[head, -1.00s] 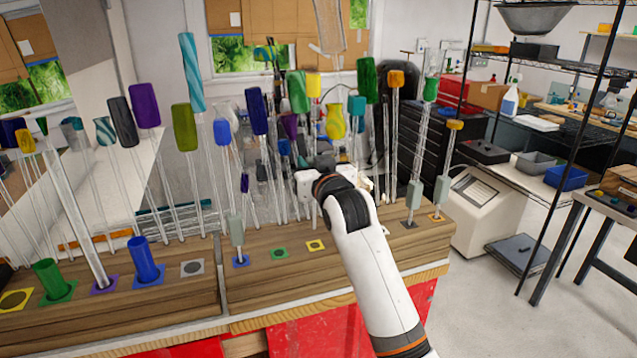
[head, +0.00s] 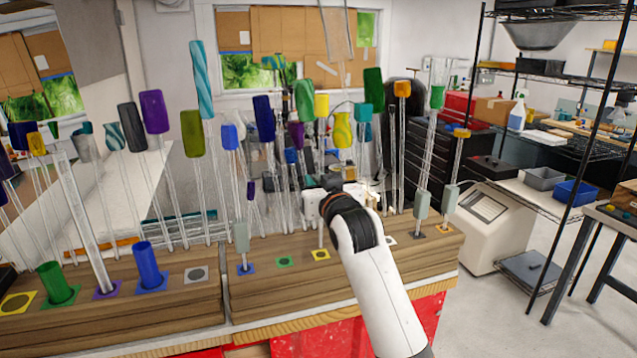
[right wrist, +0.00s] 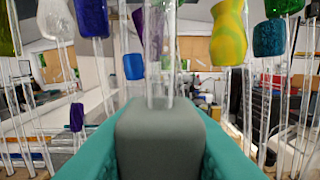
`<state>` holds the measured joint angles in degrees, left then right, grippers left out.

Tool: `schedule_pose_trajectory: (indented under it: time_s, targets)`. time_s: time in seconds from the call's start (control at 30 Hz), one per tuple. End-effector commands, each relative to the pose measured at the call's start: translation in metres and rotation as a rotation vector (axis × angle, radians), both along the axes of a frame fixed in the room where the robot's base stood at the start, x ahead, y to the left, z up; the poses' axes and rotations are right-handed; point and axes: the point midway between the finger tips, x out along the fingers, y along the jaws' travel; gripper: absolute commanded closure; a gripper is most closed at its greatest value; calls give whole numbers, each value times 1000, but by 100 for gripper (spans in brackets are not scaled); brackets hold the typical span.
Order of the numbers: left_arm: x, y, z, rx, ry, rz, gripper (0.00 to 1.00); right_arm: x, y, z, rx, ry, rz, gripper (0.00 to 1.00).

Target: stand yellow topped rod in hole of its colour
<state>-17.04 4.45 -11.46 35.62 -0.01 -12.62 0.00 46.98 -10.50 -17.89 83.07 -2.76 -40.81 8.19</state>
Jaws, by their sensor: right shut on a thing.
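The yellow topped rod (head: 322,105) is clear glass with a yellow block on top and looks close to upright. My right gripper (head: 315,205) is shut on its lower part. In the right wrist view, teal fingers clasp a grey block (right wrist: 160,140) with the clear rod (right wrist: 157,70) rising from it. The small yellow square with its hole (head: 320,255) is on the right wooden board, right below the rod. The rod's lower end shows at this square; I cannot tell whether it is inside the hole. My left gripper is not in view.
Close by on the right board (head: 275,305) are a green square (head: 286,262), and a blue square (head: 246,269) with a rod standing in it. A yellow swirled top (head: 342,130) is just behind. Many tall rods crowd the back. The left board has a larger yellow square (head: 17,303).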

Motion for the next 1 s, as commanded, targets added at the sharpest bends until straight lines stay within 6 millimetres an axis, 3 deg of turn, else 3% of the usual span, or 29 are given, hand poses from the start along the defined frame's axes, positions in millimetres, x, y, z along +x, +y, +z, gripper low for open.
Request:
schedule_pose_trajectory:
  time_s: [1.0]
  targets:
    - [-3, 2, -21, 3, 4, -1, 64, 0, 0, -48, -1, 1, 0, 99]
